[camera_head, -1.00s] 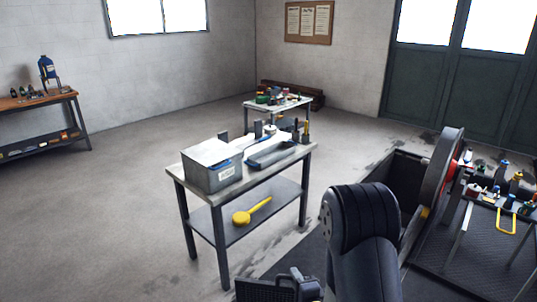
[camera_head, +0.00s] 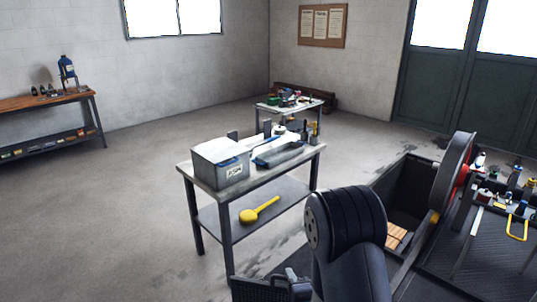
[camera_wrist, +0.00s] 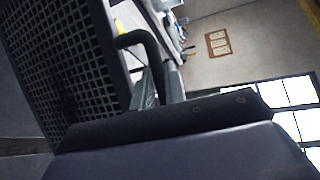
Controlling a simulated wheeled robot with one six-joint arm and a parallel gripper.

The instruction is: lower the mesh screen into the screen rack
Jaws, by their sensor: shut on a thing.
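The mesh screen (camera_head: 258,291) is a dark panel with a grid of holes, partly cut off at the bottom edge of the head view. It fills the upper left of the wrist view (camera_wrist: 62,60), with a bent black handle (camera_wrist: 150,45) on its side. My gripper (camera_wrist: 162,88) is shut on this handle, and the screen hangs beside the fingers. In the head view my gripper (camera_head: 298,286) is low, in front of the grey table. I cannot pick out the screen rack with certainty; upright dark plates (camera_head: 267,129) stand at the back of that table.
A pit (camera_head: 405,203) and a large wheel (camera_head: 452,180) are at right. Open floor lies left.

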